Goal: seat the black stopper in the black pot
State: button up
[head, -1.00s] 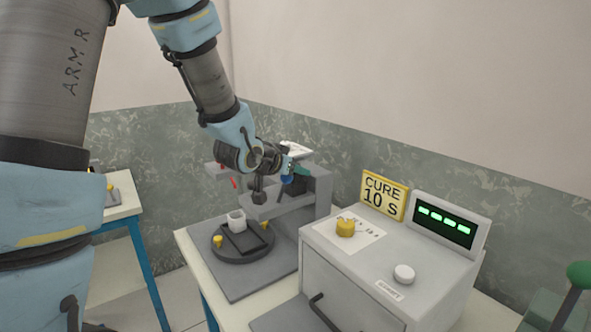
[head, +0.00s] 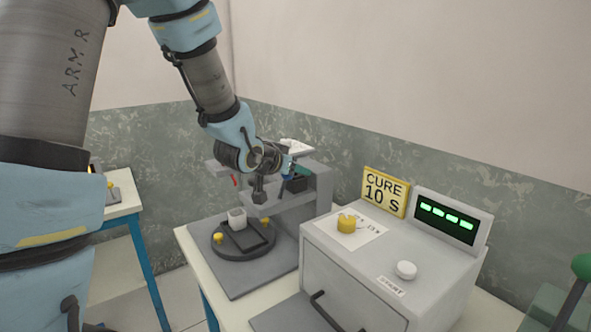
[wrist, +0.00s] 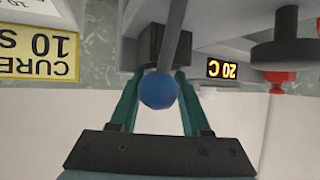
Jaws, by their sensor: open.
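I cannot make out a black stopper or a black pot for certain in either view. My gripper (wrist: 158,76) is open, with its two teal fingers on either side of a blue ball knob (wrist: 158,92) on a grey rod. Whether a finger touches the knob I cannot tell. A dark block (wrist: 165,45) lies behind the rod in the wrist view. In the head view my gripper (head: 296,174) is beside the grey press-like stand (head: 319,195), above and behind a dark round plate (head: 232,257).
The plate carries a pale cup (head: 237,218), a dark slab and yellow knobs. A grey box (head: 350,282) with a yellow dial (head: 346,223), white button (head: 405,270), "CURE 10 S" sign (head: 385,192) and green-lit display (head: 445,220) stands at right. Another table (head: 122,209) is at left.

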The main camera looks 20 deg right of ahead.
jog(key=shift+s+f, duration=0.25)
jog(key=shift+f, duration=0.05)
jog(key=shift+r+p, duration=0.5)
jog(key=shift+p, duration=0.1)
jog(key=shift+a+r, duration=0.1)
jog(key=shift+r, duration=0.15)
jog(key=v, duration=1.2)
jog(key=w+a+f+n+y, duration=0.2)
jog(key=a+f+n+y, duration=0.15)
jog(key=a, duration=0.45)
jog(key=w+a+f+n+y, duration=0.2)
jog(key=a+f+y, duration=0.2)
jog(key=a, duration=0.5)
jog(key=s+a+f+n+g+y, duration=0.2)
jog(key=s+a+f+n+g, duration=0.2)
jog(key=s+a, duration=0.4)
jog(key=a+g, duration=0.1)
jog(key=a, duration=0.1)
jog(key=shift+s+a+f+n+b, duration=0.3)
jog(key=shift+a+n, duration=0.05)
jog(key=shift+a, duration=0.05)
